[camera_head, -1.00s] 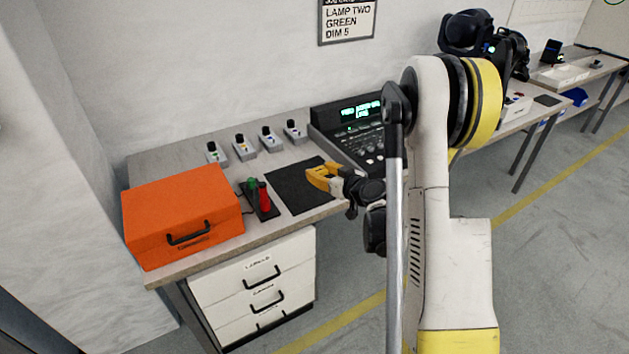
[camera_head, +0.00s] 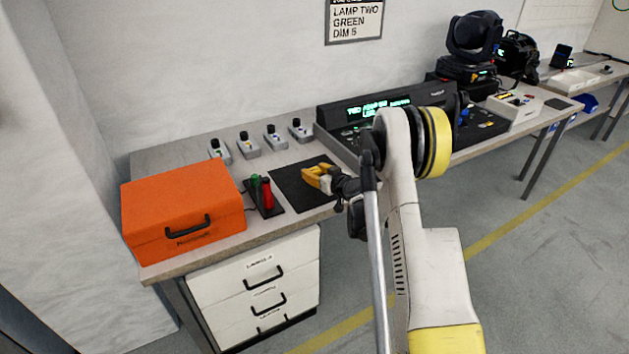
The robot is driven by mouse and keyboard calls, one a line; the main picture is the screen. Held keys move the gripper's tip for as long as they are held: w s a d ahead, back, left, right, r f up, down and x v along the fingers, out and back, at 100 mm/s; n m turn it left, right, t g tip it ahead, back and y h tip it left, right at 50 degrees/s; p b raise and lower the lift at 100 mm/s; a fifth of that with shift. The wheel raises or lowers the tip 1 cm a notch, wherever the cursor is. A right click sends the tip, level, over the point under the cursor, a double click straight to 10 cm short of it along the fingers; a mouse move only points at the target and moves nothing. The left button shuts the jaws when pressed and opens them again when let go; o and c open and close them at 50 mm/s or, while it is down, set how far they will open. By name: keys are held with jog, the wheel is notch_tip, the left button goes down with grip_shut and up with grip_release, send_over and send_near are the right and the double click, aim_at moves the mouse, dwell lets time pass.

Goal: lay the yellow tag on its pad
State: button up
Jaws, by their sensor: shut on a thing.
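My gripper (camera_head: 307,179), with yellow fingers, is low over the black mat (camera_head: 287,198) near the front edge of the bench. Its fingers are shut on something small. I take this to be the yellow tag, but the yellow fingers hide it and its outline cannot be made out. I cannot tell whether the gripper touches the mat. No pad marked for the tag can be told apart with certainty in this view.
Left of the mat stand a green and a red upright object (camera_head: 266,193) on a dark base, then an orange case (camera_head: 185,205). Several small grey switch blocks (camera_head: 248,146) line the back. A lighting console (camera_head: 345,117) stands behind my arm. A white box (camera_head: 515,105) lies farther right.

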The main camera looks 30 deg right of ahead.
jog(key=shift+f+b, duration=0.35)
jog(key=shift+f, duration=0.8)
jog(key=shift+f, duration=0.2)
jog(key=o, duration=0.9)
jog(key=shift+r, duration=0.1)
